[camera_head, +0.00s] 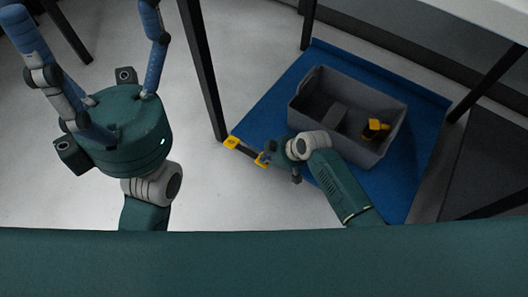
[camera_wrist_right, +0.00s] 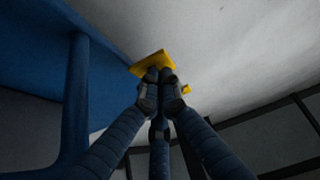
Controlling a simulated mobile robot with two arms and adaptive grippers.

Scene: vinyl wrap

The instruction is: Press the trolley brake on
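The trolley (camera_head: 288,85) is a blue flat deck at the right in the head view. At its near left corner is a yellow and dark piece, apparently the brake pedal (camera_head: 231,143). My right gripper (camera_head: 266,157) is low beside that piece. In the right wrist view its fingertips (camera_wrist_right: 159,75) are together and overlap the edge of the yellow plate (camera_wrist_right: 153,61); I cannot tell whether they touch. A small yellow bit shows beside the fingers. My left gripper (camera_head: 84,18) is open and empty at the upper left, fingers spread.
A grey crate (camera_head: 300,105) stands on the trolley, with a yellow and black item (camera_head: 374,130) inside. A dark table leg (camera_head: 203,75) stands left of the trolley. The pale floor (camera_head: 245,45) is clear around them.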

